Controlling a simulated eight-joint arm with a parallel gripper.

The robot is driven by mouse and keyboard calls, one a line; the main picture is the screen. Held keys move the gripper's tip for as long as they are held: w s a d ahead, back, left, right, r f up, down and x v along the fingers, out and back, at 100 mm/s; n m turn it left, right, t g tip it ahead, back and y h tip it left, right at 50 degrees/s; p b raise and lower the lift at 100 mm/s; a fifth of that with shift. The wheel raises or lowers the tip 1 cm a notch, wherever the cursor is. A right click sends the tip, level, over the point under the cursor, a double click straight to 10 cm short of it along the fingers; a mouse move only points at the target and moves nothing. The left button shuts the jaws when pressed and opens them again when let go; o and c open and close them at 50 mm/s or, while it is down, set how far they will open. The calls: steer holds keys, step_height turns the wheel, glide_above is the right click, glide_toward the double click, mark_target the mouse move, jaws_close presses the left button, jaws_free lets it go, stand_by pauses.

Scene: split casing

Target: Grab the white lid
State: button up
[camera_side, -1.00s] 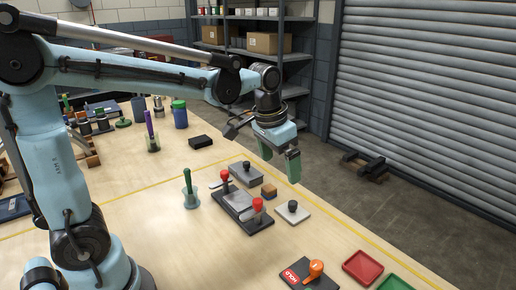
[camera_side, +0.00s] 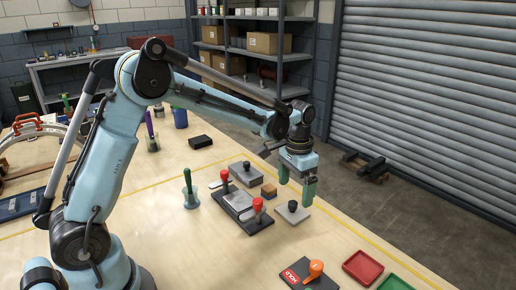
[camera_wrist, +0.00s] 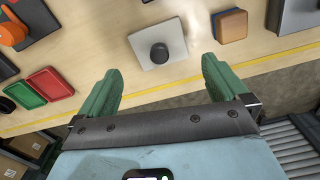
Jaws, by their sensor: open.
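The white lid (camera_side: 291,219) is a flat pale plate with a black knob on top. It lies on the table to the right of the dark clamp fixture (camera_side: 255,226). In the wrist view the white lid (camera_wrist: 144,41) shows whole, just beyond and between the fingertips. My gripper (camera_side: 297,184) has green fingers pointing down, spread apart and empty. It hangs above the lid, not touching it. In the wrist view my gripper (camera_wrist: 161,68) has a finger to each side of the lid's near edge.
The fixture carries red-knobbed clamps. A grey lid with a black knob (camera_side: 244,179) and a small wooden-sided block (camera_side: 269,191) are close by. An orange-handled plate (camera_side: 308,279), a red tray (camera_side: 362,267) and a green tray (camera_side: 394,284) lie at the front right.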

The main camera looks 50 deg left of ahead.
mark_target(293, 202)
steer(key=shift+s+f, duration=0.15)
steer(key=shift+f, duration=2.95)
steer(key=c, duration=1.2)
steer(key=shift+o, duration=0.2)
steer(key=shift+r, duration=0.1)
